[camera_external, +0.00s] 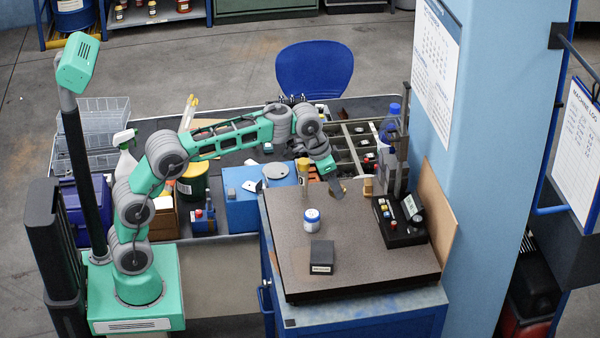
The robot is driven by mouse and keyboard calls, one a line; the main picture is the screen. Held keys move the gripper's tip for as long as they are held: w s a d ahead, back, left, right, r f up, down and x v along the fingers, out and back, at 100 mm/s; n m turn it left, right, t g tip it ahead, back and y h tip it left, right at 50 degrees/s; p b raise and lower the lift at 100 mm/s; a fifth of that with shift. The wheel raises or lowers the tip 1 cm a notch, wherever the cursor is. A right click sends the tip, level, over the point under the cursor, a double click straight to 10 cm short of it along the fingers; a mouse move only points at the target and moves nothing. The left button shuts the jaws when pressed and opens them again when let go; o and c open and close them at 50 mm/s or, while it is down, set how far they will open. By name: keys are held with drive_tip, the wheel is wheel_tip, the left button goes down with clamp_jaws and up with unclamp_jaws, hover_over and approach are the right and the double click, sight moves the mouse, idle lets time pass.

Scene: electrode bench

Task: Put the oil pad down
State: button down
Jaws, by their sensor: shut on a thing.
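My gripper (333,178) is at the end of the arm, over the far part of the dark bench plate (375,265). It is shut on a small grey, flat piece, the oil pad (337,190), which is tilted and partly hidden by the gripper. The pad is too small in this view to show its details. I cannot tell whether it touches the plate or hangs just above it.
On the plate are a white jar with a blue band (312,219), a dark labelled box (321,257), a yellow-capped tube (303,172) and a black instrument (400,222) at right. A brown board (438,215) stands along the right edge. The plate's front right is clear.

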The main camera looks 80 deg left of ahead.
sight(339, 206)
drive_tip(key=x, duration=0.5)
drive_tip(key=shift+p, duration=0.35)
drive_tip(key=shift+f, duration=0.25)
drive_tip(key=c, duration=0.8)
unclamp_jaws()
drive_tip(key=shift+o, duration=0.2)
drive_tip(key=shift+r, duration=0.1)
